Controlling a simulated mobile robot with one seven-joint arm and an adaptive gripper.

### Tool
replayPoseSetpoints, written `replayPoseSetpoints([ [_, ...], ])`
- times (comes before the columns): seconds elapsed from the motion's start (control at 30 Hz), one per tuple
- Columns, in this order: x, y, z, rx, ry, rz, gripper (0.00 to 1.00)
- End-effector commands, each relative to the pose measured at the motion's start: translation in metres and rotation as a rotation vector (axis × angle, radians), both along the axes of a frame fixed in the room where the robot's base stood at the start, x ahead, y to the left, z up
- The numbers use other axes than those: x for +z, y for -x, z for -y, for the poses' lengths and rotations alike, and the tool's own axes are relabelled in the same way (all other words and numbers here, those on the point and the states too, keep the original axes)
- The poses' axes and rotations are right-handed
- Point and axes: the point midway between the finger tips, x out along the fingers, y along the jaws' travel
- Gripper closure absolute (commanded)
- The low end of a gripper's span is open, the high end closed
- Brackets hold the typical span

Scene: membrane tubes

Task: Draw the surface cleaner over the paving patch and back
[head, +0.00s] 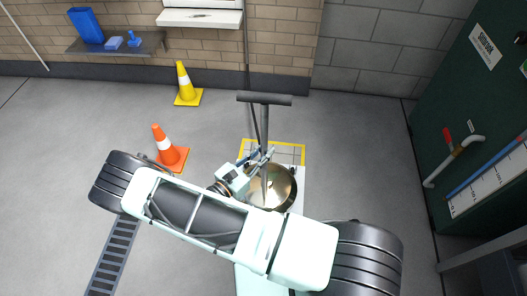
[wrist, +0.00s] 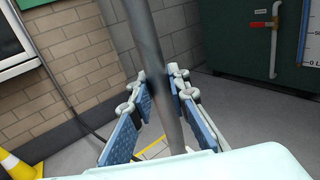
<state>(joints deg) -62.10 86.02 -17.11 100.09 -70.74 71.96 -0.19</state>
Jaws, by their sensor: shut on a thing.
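The surface cleaner has a dark T-handle (head: 264,99), a grey upright shaft and a round bronze dome (head: 284,190) on the floor. The paving patch (head: 291,149) shows as tiles with a yellow outline behind the dome. The dome hides part of the patch's near side, and I cannot tell how far they overlap. My gripper (head: 262,157) is shut on the shaft below the T-handle. In the wrist view the blue-padded fingers of my gripper (wrist: 160,78) stand on either side of the shaft (wrist: 147,35), which leans slightly.
An orange cone (head: 165,146) and a yellow cone (head: 184,84) stand to the left. A dark hose or cord runs up the brick wall behind the handle. A floor drain (head: 112,255) lies front left. A green cabinet (head: 470,130) stands right. Floor right of the patch is clear.

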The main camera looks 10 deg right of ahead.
Motion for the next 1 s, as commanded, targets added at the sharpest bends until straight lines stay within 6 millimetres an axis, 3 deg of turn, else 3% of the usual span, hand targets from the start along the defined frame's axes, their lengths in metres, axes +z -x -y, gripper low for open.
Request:
replayPoseSetpoints([
  [0.03,0.000,0.000,0.001,-0.002,0.001,0.001,1.00],
  [0.07,0.000,0.000,0.001,-0.002,0.001,0.001,0.82],
  [0.23,0.000,0.000,0.001,-0.001,0.001,0.001,0.64],
  [0.63,0.000,0.006,-0.008,0.002,-0.001,0.000,0.64],
  [1.0,0.000,0.054,-0.064,0.002,-0.002,0.001,0.64],
])
